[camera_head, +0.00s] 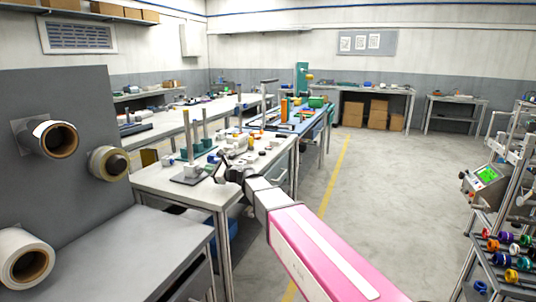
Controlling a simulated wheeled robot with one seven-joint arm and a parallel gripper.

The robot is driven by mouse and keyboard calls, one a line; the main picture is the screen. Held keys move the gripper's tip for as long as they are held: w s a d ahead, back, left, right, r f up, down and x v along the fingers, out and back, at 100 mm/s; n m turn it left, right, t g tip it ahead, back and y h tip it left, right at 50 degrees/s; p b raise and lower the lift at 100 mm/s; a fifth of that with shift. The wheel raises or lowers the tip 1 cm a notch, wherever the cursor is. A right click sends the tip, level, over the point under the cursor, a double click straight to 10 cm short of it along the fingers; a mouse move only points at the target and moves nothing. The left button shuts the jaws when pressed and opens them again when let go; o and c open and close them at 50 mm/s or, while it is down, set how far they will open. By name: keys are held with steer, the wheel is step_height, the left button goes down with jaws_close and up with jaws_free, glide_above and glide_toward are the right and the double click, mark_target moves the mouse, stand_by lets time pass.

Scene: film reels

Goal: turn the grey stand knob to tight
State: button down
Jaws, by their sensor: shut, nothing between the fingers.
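My pink and white arm reaches from the lower right to the near workbench (152,180). My gripper (224,166) is a small dark shape over the right part of that bench, shut with nothing held. Left of it, a grey upright post (187,136) rises from the bench, with a dark flat base plate (189,180) near its foot. A second grey post (205,124) stands just behind. I cannot pick out the grey stand knob or read its setting at this size. Whether my gripper touches anything there is too small to tell.
A grey panel (60,110) with large rolls stands at the left, above a grey bench top (125,255). More cluttered benches run behind. A rack (490,225) with coloured spools and a green-screened device (486,175) is at the right. The floor (385,195) between is clear.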

steer(key=x, duration=0.4)
steer(key=shift+w+a+r, duration=0.1)
steer(key=shift+a, duration=0.05)
steer(key=shift+w+a, duration=0.1)
steer(key=shift+a, duration=0.05)
steer(key=shift+w+a, duration=0.1)
steer(key=shift+w, duration=0.15)
steer(key=shift+w+r, duration=0.1)
steer(key=shift+w, duration=0.1)
stand_by(0.7)
steer(key=shift+s+r, duration=0.1)
steer(key=shift+r, duration=0.1)
steer(key=shift+a+r, duration=0.1)
steer(key=shift+r, duration=0.1)
steer(key=shift+s+f+v, duration=0.1)
steer(key=shift+f+v, duration=0.05)
steer(key=shift+v, duration=1.55)
steer(key=shift+s+f+v, duration=0.15)
steer(key=shift+v, duration=1.55)
